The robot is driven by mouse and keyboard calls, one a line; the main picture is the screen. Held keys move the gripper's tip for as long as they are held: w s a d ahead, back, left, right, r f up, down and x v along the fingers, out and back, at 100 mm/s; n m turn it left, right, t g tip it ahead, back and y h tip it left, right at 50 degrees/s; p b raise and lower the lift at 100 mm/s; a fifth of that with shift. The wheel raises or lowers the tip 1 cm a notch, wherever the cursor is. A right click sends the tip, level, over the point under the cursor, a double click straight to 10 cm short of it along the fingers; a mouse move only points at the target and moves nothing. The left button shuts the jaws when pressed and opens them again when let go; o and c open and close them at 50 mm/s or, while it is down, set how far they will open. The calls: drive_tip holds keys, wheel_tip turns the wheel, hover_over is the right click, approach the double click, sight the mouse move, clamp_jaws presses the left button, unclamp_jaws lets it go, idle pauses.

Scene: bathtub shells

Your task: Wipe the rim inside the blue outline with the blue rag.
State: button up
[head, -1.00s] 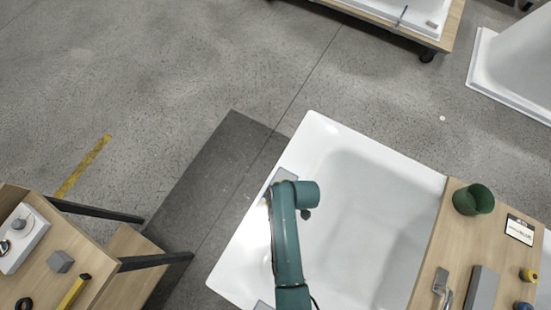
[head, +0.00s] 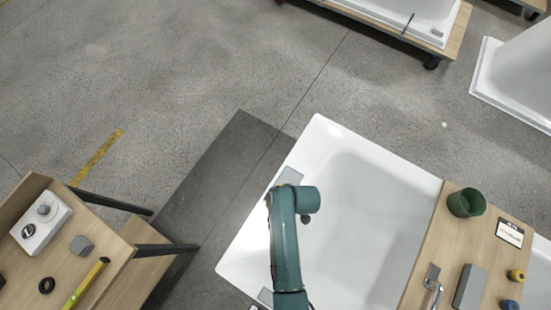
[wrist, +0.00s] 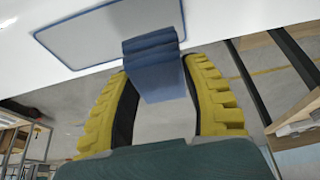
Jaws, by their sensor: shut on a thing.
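My gripper (wrist: 158,72) has two yellow ridged fingers, shut on the folded blue rag (wrist: 155,66) in the wrist view. The rag lies against the white rim, overlapping the right part of a grey patch with a blue outline (wrist: 105,32). The rest of that patch shows to the left of the rag. In the head view the white tub (head: 345,165) stands under my arm, and a grey patch (head: 289,176) shows on its left rim just beyond my wrist. My fingers and the rag are hidden there by the arm.
A wooden board (head: 425,270) across the tub carries a green cup (head: 466,202), a labelled card (head: 510,232), a grey block (head: 470,288) and a metal fitting (head: 433,280). A wooden bench (head: 110,262) with small items stands left.

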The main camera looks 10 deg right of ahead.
drive_tip(key=shift+r+p, duration=0.9)
drive_tip(key=shift+r, duration=0.35)
